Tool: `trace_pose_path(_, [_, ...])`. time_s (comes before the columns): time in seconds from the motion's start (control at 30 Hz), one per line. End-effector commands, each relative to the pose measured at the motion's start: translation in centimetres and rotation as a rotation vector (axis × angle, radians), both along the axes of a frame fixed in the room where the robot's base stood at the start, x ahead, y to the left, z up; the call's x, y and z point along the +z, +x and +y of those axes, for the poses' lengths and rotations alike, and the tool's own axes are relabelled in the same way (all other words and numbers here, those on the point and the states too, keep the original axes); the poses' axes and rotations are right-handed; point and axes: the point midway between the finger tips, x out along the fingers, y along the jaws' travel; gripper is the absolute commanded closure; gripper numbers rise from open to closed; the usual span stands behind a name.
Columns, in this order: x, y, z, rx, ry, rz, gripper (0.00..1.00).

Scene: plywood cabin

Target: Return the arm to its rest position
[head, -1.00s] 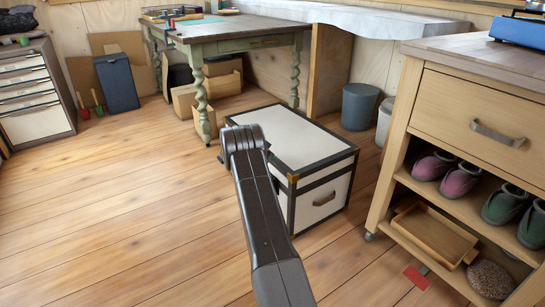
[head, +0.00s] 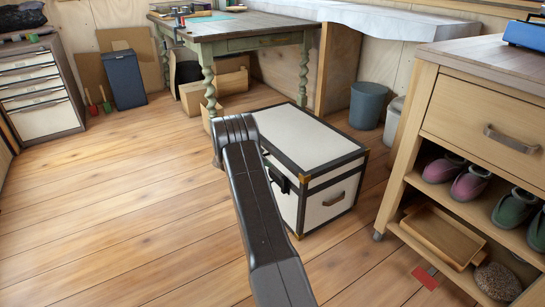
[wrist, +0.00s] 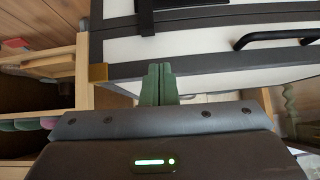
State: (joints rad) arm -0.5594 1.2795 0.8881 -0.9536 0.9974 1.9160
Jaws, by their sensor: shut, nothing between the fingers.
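My gripper (wrist: 158,68) shows in the wrist view with its two green fingers side by side, shut and empty. My dark grey arm link rises from the bottom middle of the head view; the fingers are hidden there. In the wrist view the fingers point toward the white trunk with dark edging (wrist: 210,70), with its brass corner (wrist: 97,73) to their left. Whether they touch it cannot be told. In the head view the trunk (head: 312,138) stands on the floor, just right of and behind my arm link.
A wooden cabinet (head: 478,112) with shoes on its shelf stands close on the right. A green-legged table (head: 255,43) is at the back. A drawer unit (head: 42,95) and a blue bin (head: 122,80) stand at the back left. The plank floor (head: 110,210) at left is clear.

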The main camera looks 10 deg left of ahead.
Motion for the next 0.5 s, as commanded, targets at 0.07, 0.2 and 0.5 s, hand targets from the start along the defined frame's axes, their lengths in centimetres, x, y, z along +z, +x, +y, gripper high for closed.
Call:
trace_pose_path(0.07, [-0.11,-0.31,0.28,0.0,0.0,0.0,1.0])
trace_pose_path(0.2, [-0.21,-0.45,0.41,0.0,-0.001,-0.001,1.0])
trace_pose_path(0.5, [-0.1,-0.2,0.2,-0.001,0.0,-0.002,1.0])
